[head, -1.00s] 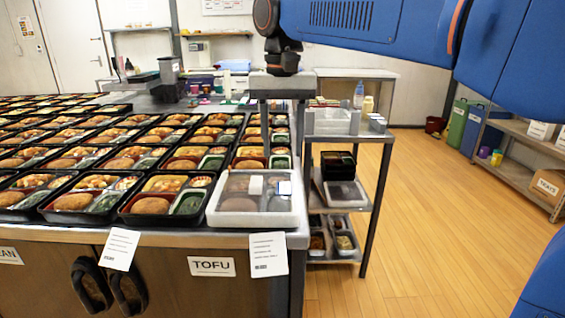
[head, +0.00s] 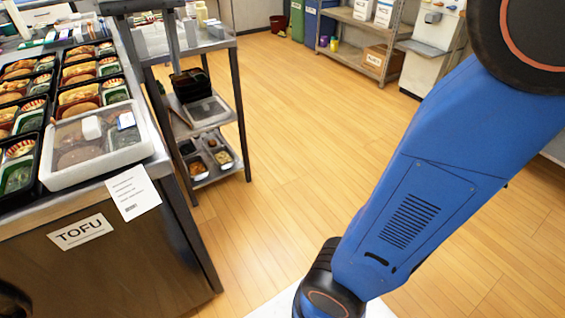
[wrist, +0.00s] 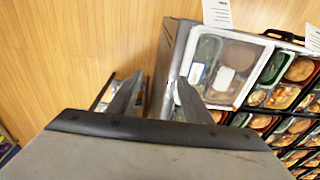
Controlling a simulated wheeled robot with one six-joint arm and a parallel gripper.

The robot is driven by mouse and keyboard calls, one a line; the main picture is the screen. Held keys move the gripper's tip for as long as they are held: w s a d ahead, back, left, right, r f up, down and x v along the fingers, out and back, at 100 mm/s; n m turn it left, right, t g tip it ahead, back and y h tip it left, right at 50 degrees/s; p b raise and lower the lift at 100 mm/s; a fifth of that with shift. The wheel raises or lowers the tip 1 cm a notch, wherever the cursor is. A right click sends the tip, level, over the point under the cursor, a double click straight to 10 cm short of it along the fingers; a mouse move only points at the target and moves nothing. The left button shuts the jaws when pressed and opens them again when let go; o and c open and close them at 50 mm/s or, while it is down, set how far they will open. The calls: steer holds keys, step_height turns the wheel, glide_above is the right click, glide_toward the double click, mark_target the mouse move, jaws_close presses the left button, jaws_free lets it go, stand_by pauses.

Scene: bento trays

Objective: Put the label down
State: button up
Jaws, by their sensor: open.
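A small white label with a blue part (head: 126,120) lies on the clear lid of a closed bento tray (head: 62,180), at the corner of the counter. A small white block (head: 92,127) is on the same lid, left of the label. In the wrist view the label (wrist: 197,73) and the white block (wrist: 224,77) show on the lid to the right. My gripper (wrist: 159,80) is open, with nothing between its fingers. Its right finger overlaps the tray's near edge in that picture; its left finger is over the floor and cart side. The exact height is unclear.
Open bento trays (head: 14,176) fill the counter to the left.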

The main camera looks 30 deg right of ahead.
steer(key=s+d+f+t, duration=0.2)
steer(key=s+d+f, duration=0.6)
steer(key=f, duration=0.4)
steer(key=s+d+f+t, duration=0.1)
steer(key=s+d+f, duration=0.8)
steer(key=f, duration=0.3)
steer(key=shift+s+d+f+t, duration=0.2)
steer(key=shift+d+t, duration=0.1)
steer(key=shift+t, duration=0.1)
